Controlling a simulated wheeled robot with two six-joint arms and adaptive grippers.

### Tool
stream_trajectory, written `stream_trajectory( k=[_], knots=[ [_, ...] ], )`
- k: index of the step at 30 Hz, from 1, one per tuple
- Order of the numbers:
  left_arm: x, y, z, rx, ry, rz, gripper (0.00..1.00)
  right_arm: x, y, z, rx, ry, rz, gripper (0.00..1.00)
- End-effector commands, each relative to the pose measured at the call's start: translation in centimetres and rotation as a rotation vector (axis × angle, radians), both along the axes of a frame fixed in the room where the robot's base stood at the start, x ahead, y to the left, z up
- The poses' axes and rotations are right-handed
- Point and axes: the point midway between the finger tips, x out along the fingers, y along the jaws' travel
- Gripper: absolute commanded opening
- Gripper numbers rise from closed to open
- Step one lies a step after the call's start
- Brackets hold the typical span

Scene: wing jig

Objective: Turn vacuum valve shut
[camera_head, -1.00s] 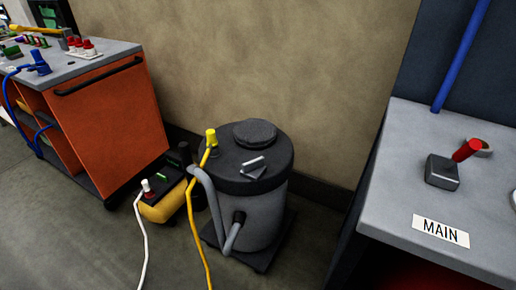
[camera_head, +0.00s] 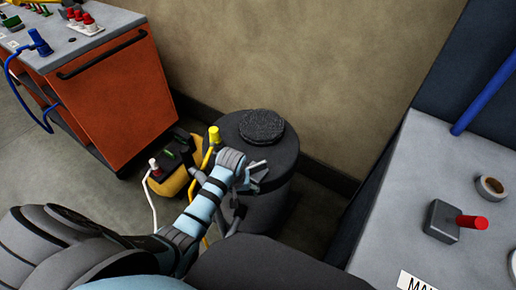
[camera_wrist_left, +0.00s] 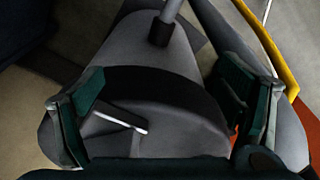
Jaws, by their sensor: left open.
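The vacuum (camera_head: 268,205) is a dark grey canister with a black lid, standing on the floor by the wall. In the left wrist view its lid (camera_wrist_left: 165,95) carries a flat valve lever (camera_wrist_left: 118,122) with a bright edge, lying slanted. My left gripper (camera_head: 254,178) is over the near side of the lid, open. In the left wrist view its two green-padded fingers (camera_wrist_left: 160,105) stand wide apart, with the lever between them, nearer the left finger. I cannot tell whether they touch it. In the head view the gripper mostly hides the lever. My right gripper is not in view.
A yellow unit (camera_head: 172,178) with a yellow hose stands left of the vacuum. An orange cart (camera_head: 115,95) is at the left. A grey bench (camera_head: 410,190) with a red-handled switch (camera_head: 455,222) and tape roll (camera_head: 490,188) is at the right.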

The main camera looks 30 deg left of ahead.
Motion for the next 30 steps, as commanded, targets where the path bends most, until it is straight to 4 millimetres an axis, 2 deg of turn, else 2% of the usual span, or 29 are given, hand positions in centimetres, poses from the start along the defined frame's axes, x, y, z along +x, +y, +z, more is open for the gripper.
stream_trajectory(
  k=[1,3,7,9,11,14,16,24,27,30],
  knots=[
    [2.4,-0.3,6.2,-0.015,-0.01,0.058,0.87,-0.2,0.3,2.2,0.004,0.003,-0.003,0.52],
    [5.3,-0.7,11.6,-0.042,0.015,0.174,0.87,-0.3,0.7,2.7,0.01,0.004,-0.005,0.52],
    [8.8,-1.2,15.7,-0.074,0.073,0.331,0.87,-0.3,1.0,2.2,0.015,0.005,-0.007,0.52],
    [9.8,-1.4,17.1,-0.082,0.092,0.38,0.87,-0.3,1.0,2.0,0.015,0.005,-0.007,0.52],
    [10.2,-1.5,17.5,-0.086,0.101,0.404,0.87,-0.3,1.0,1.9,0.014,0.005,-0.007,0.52],
    [10.2,-1.5,16.3,-0.086,0.109,0.414,0.87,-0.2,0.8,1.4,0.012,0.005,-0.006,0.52],
    [10.2,-1.5,14.7,-0.086,0.109,0.413,0.87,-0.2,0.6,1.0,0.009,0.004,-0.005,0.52],
    [10.2,-1.5,6.7,-0.086,0.108,0.411,0.87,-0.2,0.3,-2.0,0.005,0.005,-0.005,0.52],
    [10.2,-1.5,4.7,-0.086,0.106,0.41,0.87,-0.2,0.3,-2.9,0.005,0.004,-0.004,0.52],
    [10.2,-1.5,3.6,-0.086,0.105,0.41,0.87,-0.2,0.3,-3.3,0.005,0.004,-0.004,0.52]
  ],
)
